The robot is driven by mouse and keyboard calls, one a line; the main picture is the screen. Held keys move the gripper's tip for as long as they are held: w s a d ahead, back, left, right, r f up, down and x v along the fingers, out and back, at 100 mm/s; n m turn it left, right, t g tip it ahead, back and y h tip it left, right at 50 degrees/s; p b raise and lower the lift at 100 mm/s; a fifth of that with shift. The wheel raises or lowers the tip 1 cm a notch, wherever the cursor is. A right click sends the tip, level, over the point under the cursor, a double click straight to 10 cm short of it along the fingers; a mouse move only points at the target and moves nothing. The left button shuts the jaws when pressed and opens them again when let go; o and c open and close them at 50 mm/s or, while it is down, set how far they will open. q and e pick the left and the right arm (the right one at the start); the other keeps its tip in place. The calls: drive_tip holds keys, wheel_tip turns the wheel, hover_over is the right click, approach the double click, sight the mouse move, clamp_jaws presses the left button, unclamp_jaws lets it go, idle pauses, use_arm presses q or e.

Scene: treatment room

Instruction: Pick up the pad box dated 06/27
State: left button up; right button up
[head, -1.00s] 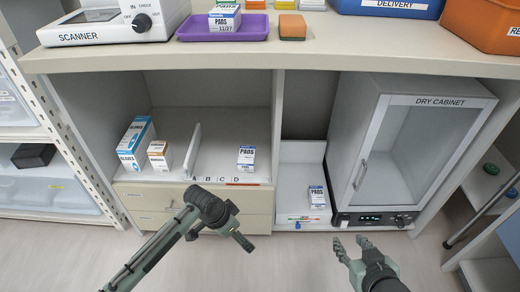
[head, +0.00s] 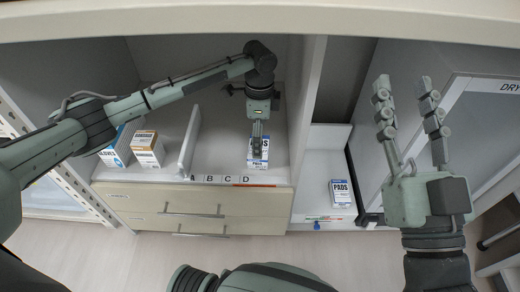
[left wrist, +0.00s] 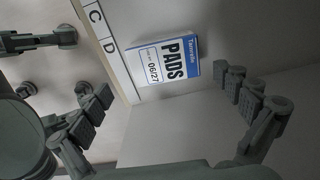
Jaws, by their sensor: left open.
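The pad box dated 06/27 (left wrist: 168,61) is white and blue, and its date reads clearly in the left wrist view. It stands on the open shelf (head: 221,165) by the letter D, and in the head view the box (head: 258,161) is partly hidden by my left gripper (head: 257,135). In the left wrist view my left gripper (left wrist: 165,105) is open, its fingers apart to either side below the box, with nothing between the tips. My right gripper (head: 410,85) is open and empty, raised before the dry cabinet.
Another pads box (head: 341,193) stands in the narrow bay to the right. A glove box (head: 119,147) and an orange-white box (head: 147,148) stand left of an upright divider (head: 189,140). The counter edge (head: 260,18) overhangs the shelf.

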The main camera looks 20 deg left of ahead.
sight(252, 164)
use_arm(q)
drive_tip(key=f, duration=0.1)
drive_tip(key=f+b, duration=0.1)
drive_tip(key=f, duration=0.3)
drive_tip(key=shift+w+d, duration=0.15)
drive_tip(key=shift+w, duration=0.15)
drive_tip(key=shift+f+b, duration=0.35)
drive_tip(key=shift+f, duration=0.15)
drive_tip(key=c, duration=1.1)
use_arm(e)
drive_tip(key=r+t, duration=0.1)
drive_tip(key=s+d+r+t, duration=0.1)
drive_tip(key=r+t, duration=0.1)
drive_tip(key=shift+s+d+r+y, duration=0.15)
drive_tip(key=shift+s+d+y, duration=0.05)
drive_tip(key=shift+s+y, duration=0.1)
